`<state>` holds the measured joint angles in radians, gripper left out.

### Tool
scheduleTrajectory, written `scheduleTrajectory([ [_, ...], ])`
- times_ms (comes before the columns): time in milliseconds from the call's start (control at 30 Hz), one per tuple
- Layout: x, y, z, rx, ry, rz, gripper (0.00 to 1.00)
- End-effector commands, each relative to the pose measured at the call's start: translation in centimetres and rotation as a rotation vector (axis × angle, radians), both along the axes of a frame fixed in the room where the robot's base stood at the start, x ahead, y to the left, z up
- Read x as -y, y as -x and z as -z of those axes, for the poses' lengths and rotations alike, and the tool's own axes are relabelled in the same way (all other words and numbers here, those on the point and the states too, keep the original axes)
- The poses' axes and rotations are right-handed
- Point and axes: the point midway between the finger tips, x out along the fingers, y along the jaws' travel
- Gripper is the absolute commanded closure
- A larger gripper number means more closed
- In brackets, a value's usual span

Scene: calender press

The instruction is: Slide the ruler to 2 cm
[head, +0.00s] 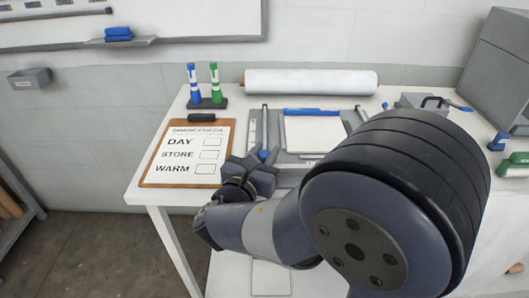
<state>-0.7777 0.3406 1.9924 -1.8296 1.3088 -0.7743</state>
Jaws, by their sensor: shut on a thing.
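A grey plate (293,130) lies on the white table with a white sheet (315,133) on it. A pale ruler-like strip (252,128) runs along its left side, next to a thin upright rail (265,127). A blue knob (263,155) shows at the near end of the rail. My gripper (261,160) is at this knob and shut on it. My dark wrist and fingers hide the near end of the strip and most of the grip. The scale marks are too small to read.
A clipboard (188,153) lies to the left, below a stand (207,102) with a blue and a green marker. A blue bar (312,111) lies across the sheet's far edge. A white roll (311,82) lies at the back.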

Motion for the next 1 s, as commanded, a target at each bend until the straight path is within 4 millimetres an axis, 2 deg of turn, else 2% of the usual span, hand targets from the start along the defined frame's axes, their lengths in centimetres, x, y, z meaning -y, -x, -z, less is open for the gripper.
scheduleTrajectory([
  [100,0.0,0.0,0.0,0.0,0.0,0.0,1.0],
  [367,0.0,-0.4,0.0,0.0,-0.001,0.001,1.0],
  [467,0.1,-1.9,0.0,0.001,-0.002,0.003,1.0],
  [700,0.2,-7.3,0.0,0.001,-0.002,0.002,1.0],
  [833,0.3,-8.8,0.0,0.0,-0.001,0.0,1.0],
  [1000,0.2,-9.0,0.0,0.0,-0.001,-0.002,1.0],
])
